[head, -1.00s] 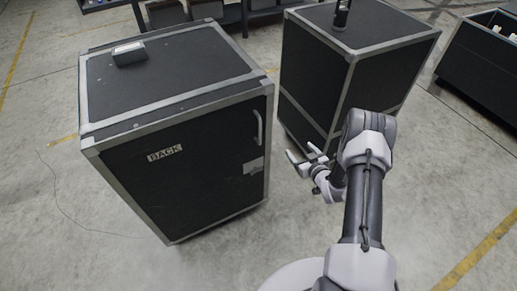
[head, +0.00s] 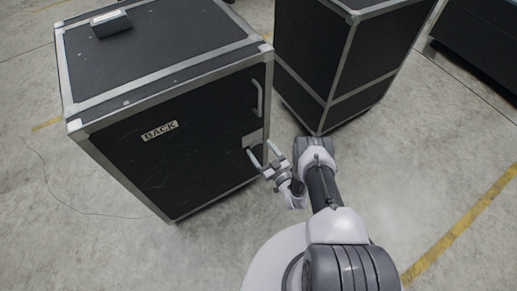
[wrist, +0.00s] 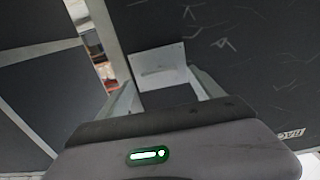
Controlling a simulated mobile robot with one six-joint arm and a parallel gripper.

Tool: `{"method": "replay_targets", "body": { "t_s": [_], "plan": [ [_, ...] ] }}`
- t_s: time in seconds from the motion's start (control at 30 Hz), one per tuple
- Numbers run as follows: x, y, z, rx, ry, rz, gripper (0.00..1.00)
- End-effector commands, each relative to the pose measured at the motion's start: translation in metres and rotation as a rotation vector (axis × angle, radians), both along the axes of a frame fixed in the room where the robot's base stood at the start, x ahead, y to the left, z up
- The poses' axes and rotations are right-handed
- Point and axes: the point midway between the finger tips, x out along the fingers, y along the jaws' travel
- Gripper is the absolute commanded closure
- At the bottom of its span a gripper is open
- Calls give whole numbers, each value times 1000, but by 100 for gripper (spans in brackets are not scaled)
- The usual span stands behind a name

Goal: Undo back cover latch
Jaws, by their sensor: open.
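A black case with grey metal edges (head: 185,165) stands at the left in the head view, with a "BACK" label (head: 160,131) on its front cover. A light grey latch plate (head: 252,138) sits near the cover's right edge, below a vertical grey handle (head: 258,97). The plate also shows in the wrist view (wrist: 158,58), ahead of the fingers. My gripper (head: 260,149) is open in front of the plate's lower part. In the wrist view its two fingers (wrist: 162,82) stand apart on either side of the plate's lower end. I cannot tell whether they touch it.
A small dark box (head: 111,23) lies on top of the case. A second black case (head: 345,70) stands behind to the right, with a gap between the two. A dark bin (head: 480,40) is at the far right. The floor at the front right is clear.

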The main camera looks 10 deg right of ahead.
Motion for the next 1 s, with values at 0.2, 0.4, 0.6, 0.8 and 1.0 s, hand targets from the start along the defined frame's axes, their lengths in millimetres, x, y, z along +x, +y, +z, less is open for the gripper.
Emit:
{"method": "replay_targets", "body": {
  "t_s": [0.2,0.4,0.6,0.8,1.0],
  "plan": [
    [21,7,0,-1,0,0,24],
    [23,7,1,0,1,-1,24],
    [23,7,1,0,1,-1,51],
    [22,7,0,0,1,-1,86],
    [22,7,1,-18,-5,-1,86]
  ]
}}
